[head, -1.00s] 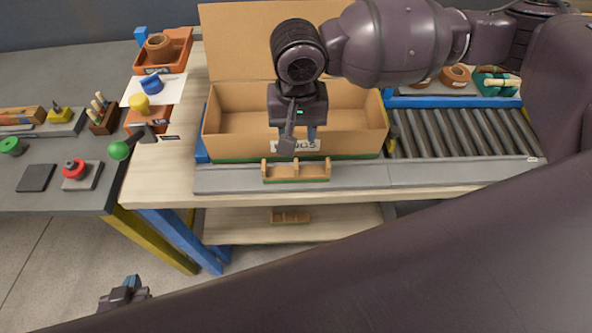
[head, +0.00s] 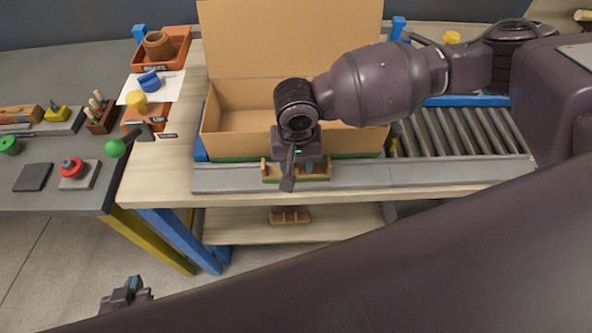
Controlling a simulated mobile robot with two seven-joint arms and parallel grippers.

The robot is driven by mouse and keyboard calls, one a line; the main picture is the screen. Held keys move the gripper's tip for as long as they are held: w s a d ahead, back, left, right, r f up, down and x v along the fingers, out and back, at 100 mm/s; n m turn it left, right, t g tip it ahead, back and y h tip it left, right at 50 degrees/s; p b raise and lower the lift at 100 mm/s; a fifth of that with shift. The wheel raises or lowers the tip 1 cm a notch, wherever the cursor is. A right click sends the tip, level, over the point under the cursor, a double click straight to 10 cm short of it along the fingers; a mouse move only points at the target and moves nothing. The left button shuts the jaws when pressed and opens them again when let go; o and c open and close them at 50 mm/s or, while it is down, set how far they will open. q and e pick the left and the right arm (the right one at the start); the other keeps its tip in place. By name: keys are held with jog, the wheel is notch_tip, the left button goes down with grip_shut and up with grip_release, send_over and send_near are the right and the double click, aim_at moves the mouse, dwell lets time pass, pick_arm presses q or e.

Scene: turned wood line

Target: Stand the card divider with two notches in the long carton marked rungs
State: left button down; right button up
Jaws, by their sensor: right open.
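The long carton (head: 235,133) stands open on the bench with its flap up at the back. Its front label is hidden behind my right gripper. A brown card divider (head: 323,173) stands on the grey ledge in front of the carton, its middle covered by my gripper. A second, smaller-looking notched card piece (head: 275,217) is on the lower shelf; its notches are too small to count surely. My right gripper (head: 298,177) is open, pointing down over the ledge divider. My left gripper (head: 130,286) is low at the bottom left, away from the bench; its jaws are unclear.
A roller conveyor (head: 460,133) lies right of the carton. Orange bins (head: 176,50) and a white sheet with a blue piece (head: 150,80) are to the left. A green ball-topped lever (head: 115,148) and a red button (head: 71,166) stand on the grey side table.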

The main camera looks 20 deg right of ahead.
grip_shut()
dwell(0.3)
